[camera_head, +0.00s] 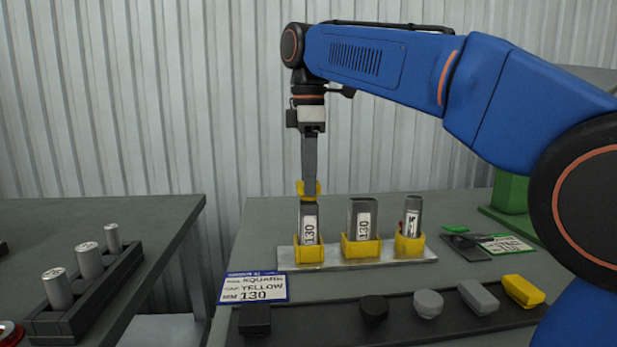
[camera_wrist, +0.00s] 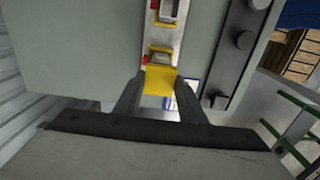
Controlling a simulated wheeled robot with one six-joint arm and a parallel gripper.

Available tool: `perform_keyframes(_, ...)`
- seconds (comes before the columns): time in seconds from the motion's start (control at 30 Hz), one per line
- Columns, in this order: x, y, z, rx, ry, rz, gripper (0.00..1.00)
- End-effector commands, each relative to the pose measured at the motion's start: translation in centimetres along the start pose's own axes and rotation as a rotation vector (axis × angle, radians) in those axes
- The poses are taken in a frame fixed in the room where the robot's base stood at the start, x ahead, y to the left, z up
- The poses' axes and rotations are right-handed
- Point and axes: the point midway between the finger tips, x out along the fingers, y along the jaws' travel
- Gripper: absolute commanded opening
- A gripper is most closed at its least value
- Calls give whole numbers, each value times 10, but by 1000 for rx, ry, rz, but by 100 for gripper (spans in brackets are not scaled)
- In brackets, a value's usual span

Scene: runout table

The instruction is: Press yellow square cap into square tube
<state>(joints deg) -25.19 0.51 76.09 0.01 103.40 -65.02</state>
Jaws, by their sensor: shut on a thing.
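My gripper (camera_head: 309,190) points straight down, shut on a yellow cap (camera_head: 301,186) at the top of the left grey tube (camera_head: 308,211). The cap also shows between the fingertips in the wrist view (camera_wrist: 160,82). The left tube stands upright in a yellow holder (camera_head: 308,252) and its label reads 130. The fingers partly hide the cap, and I cannot tell whether it is seated in the tube or only resting on its mouth. A card (camera_head: 255,288) reads square, yellow, 130.
Two more tubes, a middle one (camera_head: 362,216) and a right one (camera_head: 411,213), stand in yellow holders on the same pale plate (camera_head: 340,263). A dark tray in front holds black, grey and yellow caps (camera_head: 523,290). A rack of grey cylinders (camera_head: 88,262) is on the left table.

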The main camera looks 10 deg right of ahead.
Motion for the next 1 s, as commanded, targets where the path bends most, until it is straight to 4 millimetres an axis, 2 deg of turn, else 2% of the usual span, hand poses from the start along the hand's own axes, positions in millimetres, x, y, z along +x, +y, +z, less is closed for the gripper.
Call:
perform_keyframes(0.63, 11, 0, 0, 0, 0, 0, 15)
perform_keyframes(0.67, 12, 0, 0, 0, 0, 0, 39)
perform_keyframes(0.73, 11, 0, 0, 0, 0, 0, 56)
perform_keyframes(0.77, 11, 0, 0, 0, 0, 0, 58)
perform_keyframes(1.0, 11, 0, 0, 0, 0, 0, 58)
